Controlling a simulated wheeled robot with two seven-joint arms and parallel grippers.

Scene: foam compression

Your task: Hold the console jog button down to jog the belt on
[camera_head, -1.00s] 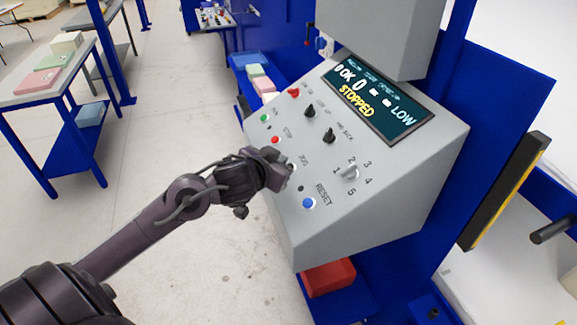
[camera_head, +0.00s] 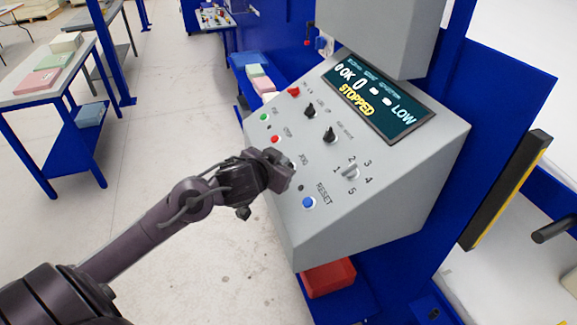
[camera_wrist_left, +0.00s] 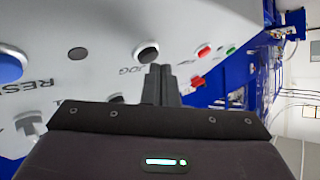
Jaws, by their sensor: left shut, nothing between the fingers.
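The grey sloped console (camera_head: 400,185) fills the right middle of the head view. Its display (camera_head: 375,98) reads OK, 0, LOW and STOPPED. The jog button (camera_wrist_left: 147,52), dark with a pale ring, shows above the JOG label in the left wrist view. In the head view my gripper mostly hides it. My left gripper (camera_head: 284,177) is shut and empty, close to the console face beside the JOG label. In the left wrist view its fingertips (camera_wrist_left: 160,70) appear just below the button; I cannot tell whether they touch it. My right gripper is not in view.
The blue reset button (camera_head: 308,203) lies just below the jog spot. A red button (camera_head: 275,139), a green button (camera_head: 264,117), black knobs (camera_head: 330,135) and a numbered selector (camera_head: 349,172) share the panel. A red bin (camera_head: 328,278) sits under the console. Open floor lies left.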

